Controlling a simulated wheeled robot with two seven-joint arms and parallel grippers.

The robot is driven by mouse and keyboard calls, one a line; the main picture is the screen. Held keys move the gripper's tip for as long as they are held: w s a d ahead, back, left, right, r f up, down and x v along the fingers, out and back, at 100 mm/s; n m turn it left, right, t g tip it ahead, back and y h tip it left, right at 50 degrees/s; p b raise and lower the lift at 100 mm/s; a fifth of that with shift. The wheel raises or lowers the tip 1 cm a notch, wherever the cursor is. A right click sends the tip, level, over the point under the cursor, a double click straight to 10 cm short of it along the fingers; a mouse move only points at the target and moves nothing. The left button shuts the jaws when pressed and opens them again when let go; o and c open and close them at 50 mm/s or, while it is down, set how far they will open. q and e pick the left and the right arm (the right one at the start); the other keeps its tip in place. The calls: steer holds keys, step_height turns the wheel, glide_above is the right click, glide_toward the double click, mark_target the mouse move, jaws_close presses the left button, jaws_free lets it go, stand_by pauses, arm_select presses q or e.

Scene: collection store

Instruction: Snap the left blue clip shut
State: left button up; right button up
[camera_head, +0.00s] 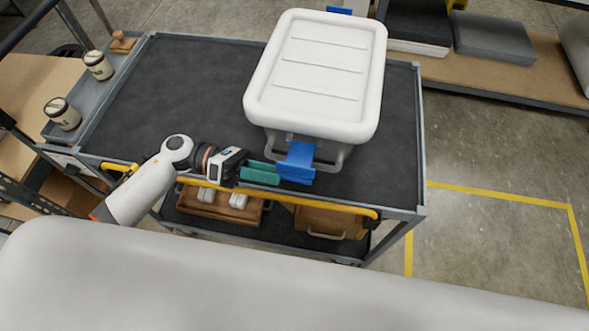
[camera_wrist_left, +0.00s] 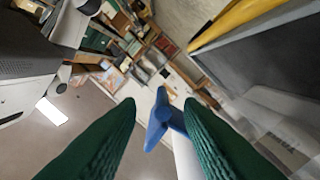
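A tub with a white lid (camera_head: 318,75) stands on the dark cart top (camera_head: 180,95). A blue clip (camera_head: 300,160) is at its near end, its lower part sticking outward from the tub. Part of another blue clip (camera_head: 339,10) shows at the far end. My left gripper (camera_head: 279,173), with green fingers, is just left of the near clip's lower part. In the left wrist view, the fingers (camera_wrist_left: 159,104) are apart, with the blue clip (camera_wrist_left: 160,122) showing in the gap. I cannot tell whether they touch it. My right gripper is in neither view.
A yellow rail (camera_head: 290,199) runs along the cart's near edge, below my left gripper. Two jars (camera_head: 62,113) and a stamp-like wooden thing (camera_head: 122,43) are on the left side tray. A wooden tray (camera_head: 222,207) is on the lower shelf. The cart top left of the tub is clear.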

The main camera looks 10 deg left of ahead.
mark_target(294, 177)
arm_select(q)
steer(key=d+p, duration=0.1)
steer(key=d, duration=0.3)
steer(key=shift+d, duration=0.75)
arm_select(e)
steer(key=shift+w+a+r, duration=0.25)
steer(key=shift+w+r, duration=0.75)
arm_select(q)
jaws_close()
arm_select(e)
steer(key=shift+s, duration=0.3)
